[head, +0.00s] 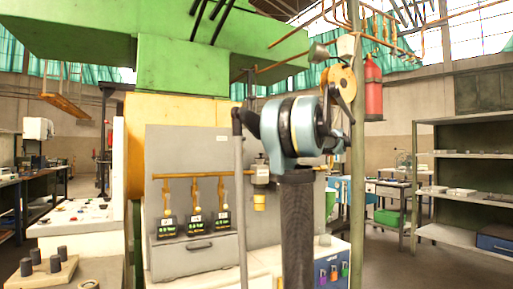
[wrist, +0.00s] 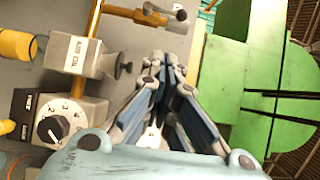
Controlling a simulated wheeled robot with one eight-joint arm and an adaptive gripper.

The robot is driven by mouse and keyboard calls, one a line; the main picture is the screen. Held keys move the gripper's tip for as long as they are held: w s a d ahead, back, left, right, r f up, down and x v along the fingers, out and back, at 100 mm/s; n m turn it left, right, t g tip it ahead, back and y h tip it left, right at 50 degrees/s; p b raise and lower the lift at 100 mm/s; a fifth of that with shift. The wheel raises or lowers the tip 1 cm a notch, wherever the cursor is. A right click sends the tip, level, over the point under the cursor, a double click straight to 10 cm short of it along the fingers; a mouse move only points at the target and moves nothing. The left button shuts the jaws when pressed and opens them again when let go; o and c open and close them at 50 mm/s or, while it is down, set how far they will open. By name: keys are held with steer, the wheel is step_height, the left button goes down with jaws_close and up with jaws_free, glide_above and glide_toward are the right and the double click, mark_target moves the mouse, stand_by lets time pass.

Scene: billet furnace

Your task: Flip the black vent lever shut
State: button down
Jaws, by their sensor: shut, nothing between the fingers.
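My gripper (wrist: 165,66) is shut and empty in the wrist view, its fingers reaching toward the grey panel. In the head view my arm hides it. The wrist view is turned, with the green hood on its right. A grey block with a white label (wrist: 75,54) carries a short dark lever-like handle (wrist: 124,67), left of my fingertips. I cannot tell for sure whether this is the vent lever. A gap shows between it and the fingers in the picture; depth is unclear. In the head view a grey fitting with a yellow cup (head: 260,174) sits on the panel.
A box with a round dial (wrist: 53,127) lies lower left in the wrist view. A yellow pipe (wrist: 125,12) runs near the top. The green hood (wrist: 255,75) fills the right. In the head view, several gauges (head: 195,224) and a drawer (head: 196,256) are on the panel (head: 168,140).

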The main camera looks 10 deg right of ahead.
steer(key=shift+w+d+r, duration=0.1)
steer(key=shift+d+r, duration=0.1)
steer(key=shift+d, duration=0.05)
steer(key=s+a+x, duration=0.1)
steer(key=s+x, duration=0.1)
steer(key=x, duration=1)
steer(key=shift+a, duration=0.7)
steer(key=shift+w+r, duration=0.1)
steer(key=shift+w, duration=0.05)
